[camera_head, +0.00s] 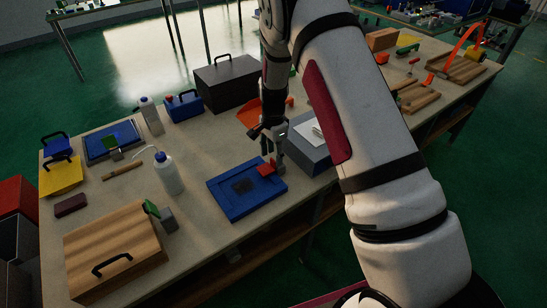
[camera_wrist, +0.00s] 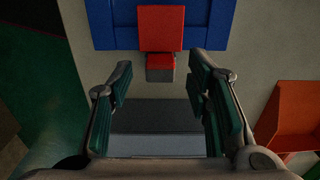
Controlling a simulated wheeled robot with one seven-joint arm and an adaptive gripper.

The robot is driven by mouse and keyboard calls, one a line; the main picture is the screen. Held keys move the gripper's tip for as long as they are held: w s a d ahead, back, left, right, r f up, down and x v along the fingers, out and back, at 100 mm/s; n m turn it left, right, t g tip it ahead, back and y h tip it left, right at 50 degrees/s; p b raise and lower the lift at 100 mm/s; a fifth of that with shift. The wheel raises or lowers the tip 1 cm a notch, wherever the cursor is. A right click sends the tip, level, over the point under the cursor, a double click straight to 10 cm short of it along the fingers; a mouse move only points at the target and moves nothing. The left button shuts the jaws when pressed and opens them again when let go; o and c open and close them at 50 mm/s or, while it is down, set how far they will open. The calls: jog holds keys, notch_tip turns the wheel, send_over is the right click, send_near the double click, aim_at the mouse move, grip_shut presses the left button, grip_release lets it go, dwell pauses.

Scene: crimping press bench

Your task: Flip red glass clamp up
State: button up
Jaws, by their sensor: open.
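The red clamp (camera_head: 267,168) sits at the right edge of a blue frame (camera_head: 231,204) lying on the bench, with a dark patch in its middle. In the wrist view the red clamp (camera_wrist: 160,30) lies over the blue frame's edge (camera_wrist: 112,28), with a smaller red-topped block (camera_wrist: 160,66) at its near end. My gripper (camera_head: 277,158) is over the right side of the blue frame, close to the clamp. In the wrist view its two fingers (camera_wrist: 164,95) are spread wide with nothing between them, the clamp lying just beyond their tips.
A grey box (camera_head: 312,150) stands right beside my gripper. An orange bin (camera_head: 249,114) and a black case (camera_head: 227,80) are behind. A white bottle (camera_head: 169,174) and a wooden box (camera_head: 113,250) are to the left. The bench between bottle and blue frame is clear.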

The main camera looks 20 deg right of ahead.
jog(key=shift+f, duration=1.1)
grip_shut()
